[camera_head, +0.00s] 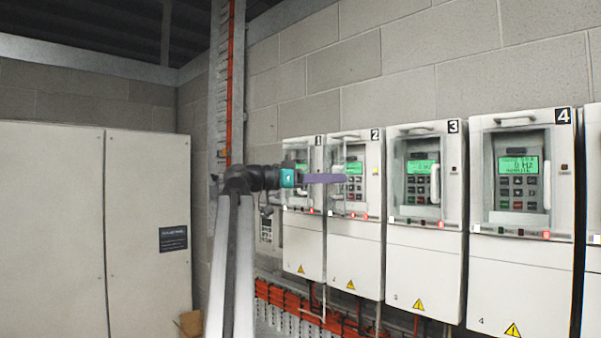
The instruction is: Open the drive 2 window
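Drive 2 (354,259) is a pale cabinet on the wall, second in the numbered row, with a lit green display and a keypad. A clear window panel (338,152) shows at the left of its display and seems to stand out from the face, swung to the left; its exact angle is hard to tell. No handle shows at the right of this display. My gripper (326,178) reaches in from the left, its purple fingers overlapping the panel and the keypad's left edge. Whether it touches the panel, and its finger gap, cannot be seen.
Drive 1 (303,250) is left of drive 2, partly behind my gripper. Drive 3 (424,265) and drive 4 (518,275) stand to the right, with windows closed and pale handles. Red cables run below. A large grey cabinet (60,230) fills the left.

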